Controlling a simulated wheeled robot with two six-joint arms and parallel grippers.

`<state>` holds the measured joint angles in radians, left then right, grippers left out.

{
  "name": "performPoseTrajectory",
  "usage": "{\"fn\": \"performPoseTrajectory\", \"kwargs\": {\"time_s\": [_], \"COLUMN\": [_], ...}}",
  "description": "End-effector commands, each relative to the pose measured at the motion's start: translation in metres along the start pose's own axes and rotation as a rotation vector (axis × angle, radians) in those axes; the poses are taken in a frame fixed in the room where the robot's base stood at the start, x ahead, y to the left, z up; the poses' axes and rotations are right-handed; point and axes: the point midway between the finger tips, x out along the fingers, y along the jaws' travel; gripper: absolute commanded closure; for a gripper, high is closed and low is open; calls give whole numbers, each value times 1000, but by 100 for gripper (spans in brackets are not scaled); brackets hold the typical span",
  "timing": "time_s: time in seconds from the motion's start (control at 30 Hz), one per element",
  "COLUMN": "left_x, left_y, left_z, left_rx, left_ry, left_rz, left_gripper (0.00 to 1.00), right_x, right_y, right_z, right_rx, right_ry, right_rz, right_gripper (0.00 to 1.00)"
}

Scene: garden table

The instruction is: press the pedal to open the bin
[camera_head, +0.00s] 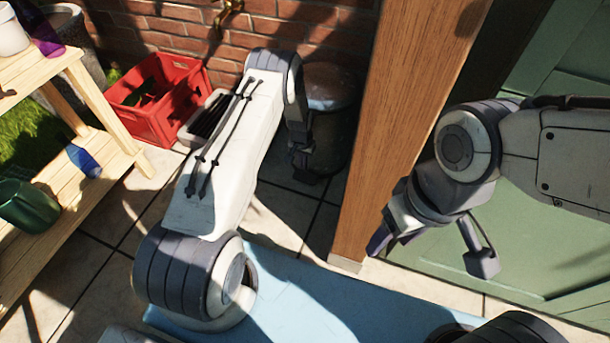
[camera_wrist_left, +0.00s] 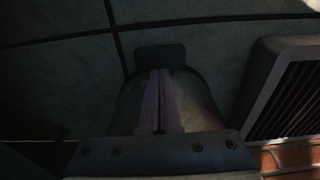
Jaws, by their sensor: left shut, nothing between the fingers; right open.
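The bin (camera_head: 335,88) is a dark round container against the brick wall, partly hidden behind my left arm; its lid looks closed. My left gripper (camera_head: 306,172) points down low beside the bin's front in the head view. In the left wrist view its shut, empty fingers (camera_wrist_left: 160,72) reach toward a dark rounded plate, seemingly the pedal (camera_wrist_left: 160,54), just above the floor tiles. The fingertips overlap the plate's edge in this view; I cannot tell whether they touch it. The pedal is not clear in the head view. My right gripper (camera_head: 430,248) is open and empty beside the wooden post.
A grey grille-topped box (camera_head: 205,117) stands left of the bin and also shows in the wrist view (camera_wrist_left: 290,90). A red crate (camera_head: 155,98) is beyond it. A wooden post (camera_head: 385,120) stands right of the bin. Wooden shelves (camera_head: 70,190) are at left.

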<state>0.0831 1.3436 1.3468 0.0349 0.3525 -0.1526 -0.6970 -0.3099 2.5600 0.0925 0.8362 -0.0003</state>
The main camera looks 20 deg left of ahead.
Motion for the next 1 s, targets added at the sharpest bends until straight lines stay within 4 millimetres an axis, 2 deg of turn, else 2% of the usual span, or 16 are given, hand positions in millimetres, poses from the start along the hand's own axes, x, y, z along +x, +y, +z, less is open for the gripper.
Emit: {"fn": "performPoseTrajectory", "kwargs": {"time_s": [0.27,0.7,1.0], "left_x": [15,66,70], "left_y": [0,-2,-3], "left_z": [1,1,0], "left_rx": [0,-3,-3], "left_ry": [-1,1,1], "left_rz": [0,-1,-1], "left_gripper": [100,100,100], "right_x": [13,61,64], "right_y": [1,4,5], "right_z": [1,3,3], "right_rx": [0,0,0], "right_ry": [0,0,0], "right_rz": [0,0,0], "right_gripper": [39,39,39]}}
